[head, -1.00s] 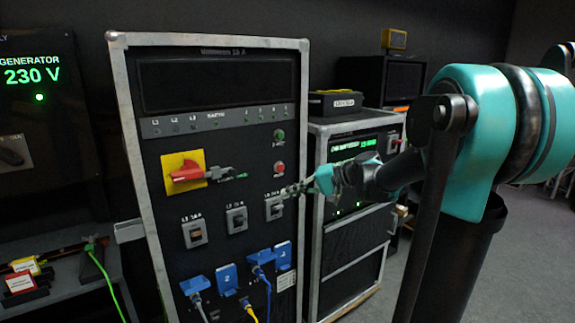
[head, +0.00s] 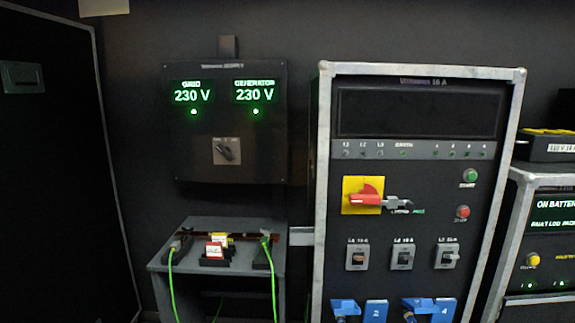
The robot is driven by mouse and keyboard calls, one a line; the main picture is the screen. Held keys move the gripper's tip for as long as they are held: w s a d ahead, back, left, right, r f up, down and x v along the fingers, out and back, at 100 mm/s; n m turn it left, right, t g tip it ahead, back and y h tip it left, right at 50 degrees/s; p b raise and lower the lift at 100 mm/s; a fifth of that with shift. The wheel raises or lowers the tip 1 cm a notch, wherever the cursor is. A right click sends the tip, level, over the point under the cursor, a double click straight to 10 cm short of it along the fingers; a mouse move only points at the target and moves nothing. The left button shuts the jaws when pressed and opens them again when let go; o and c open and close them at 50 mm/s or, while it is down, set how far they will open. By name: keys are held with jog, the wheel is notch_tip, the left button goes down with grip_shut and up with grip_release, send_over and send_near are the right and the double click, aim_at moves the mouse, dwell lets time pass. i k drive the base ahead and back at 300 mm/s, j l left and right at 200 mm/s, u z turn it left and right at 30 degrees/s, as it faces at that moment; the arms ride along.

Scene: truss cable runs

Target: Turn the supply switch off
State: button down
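A dark wall panel (head: 255,165) hangs at centre left, with a small label on its top edge that seems to end in "SUPPLY". It reads GRID 230 V and GENERATOR 230 V in green, with a green lamp lit under each. Below them is a rotary switch (head: 227,151) with a black handle on a grey plate. The handle looks tilted, its upper end to the left. The position marks above it are too small to read. My gripper and arm are not in view.
A metal-edged cabinet (head: 322,200) stands at the right, with a red handle (head: 365,198) on a yellow plate, breakers and blue sockets. A low grey table (head: 160,262) with green cables and red and yellow tagged items stands below the panel. Nothing blocks the panel's front.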

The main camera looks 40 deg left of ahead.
aim_at(225, 152)
jog(key=u, duration=1.9)
jog(key=i+j+z, duration=0.15)
jog(key=j+z, duration=0.15)
jog(key=j, duration=0.25)
jog(key=i+j+z, duration=0.15)
jog(key=j, duration=0.15)
